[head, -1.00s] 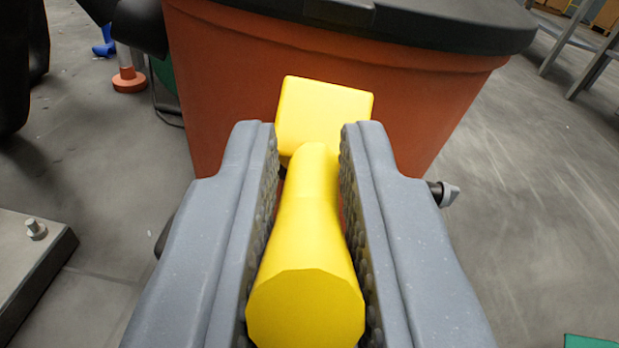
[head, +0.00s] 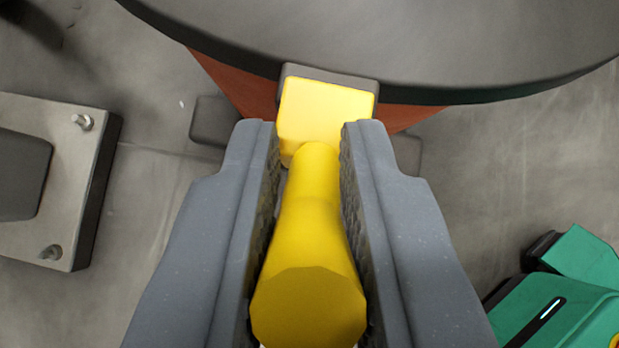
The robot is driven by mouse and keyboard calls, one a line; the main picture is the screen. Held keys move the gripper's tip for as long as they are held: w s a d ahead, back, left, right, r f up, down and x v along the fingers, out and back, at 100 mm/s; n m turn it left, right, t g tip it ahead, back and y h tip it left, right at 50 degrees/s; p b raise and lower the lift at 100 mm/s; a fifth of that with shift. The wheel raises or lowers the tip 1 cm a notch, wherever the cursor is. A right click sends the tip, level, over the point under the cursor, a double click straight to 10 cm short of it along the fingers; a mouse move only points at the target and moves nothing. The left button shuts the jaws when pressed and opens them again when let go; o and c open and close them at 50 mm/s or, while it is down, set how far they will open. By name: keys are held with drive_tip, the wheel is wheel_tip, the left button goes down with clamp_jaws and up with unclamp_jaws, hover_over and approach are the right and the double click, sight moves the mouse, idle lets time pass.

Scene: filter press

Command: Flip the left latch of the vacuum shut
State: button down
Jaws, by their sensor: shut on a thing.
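The vacuum has an orange-red drum (head: 235,80) and a dark grey lid (head: 400,40), at the top of the head view. The yellow latch has a squarish head (head: 326,112) and a rounded handle (head: 308,285). Its head lies against a dark grey tab at the lid's rim. My gripper (head: 310,135) is shut on the latch handle, one finger on each side. The handle points toward the camera. The fingers hide part of the drum below the lid.
A metal plate with bolts (head: 80,220) lies at the left. A green and black machine (head: 565,300) stands at the lower right. Grey floor (head: 470,190) is clear between the drum and this machine.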

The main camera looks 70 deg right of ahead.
drive_tip(key=shift+w+d+r+g+y+p, duration=0.1)
drive_tip(key=shift+w+d+g+y+p, duration=0.25)
drive_tip(key=shift+w+d+p, duration=0.2)
drive_tip(key=c, duration=1.4)
unclamp_jaws()
drive_tip(key=shift+w, duration=0.1)
drive_tip(key=p+v, duration=0.2)
drive_tip(key=v, duration=1.1)
drive_tip(key=shift+s+a+r, duration=0.1)
drive_tip(key=shift+s+r, duration=0.1)
drive_tip(key=shift+s, duration=0.05)
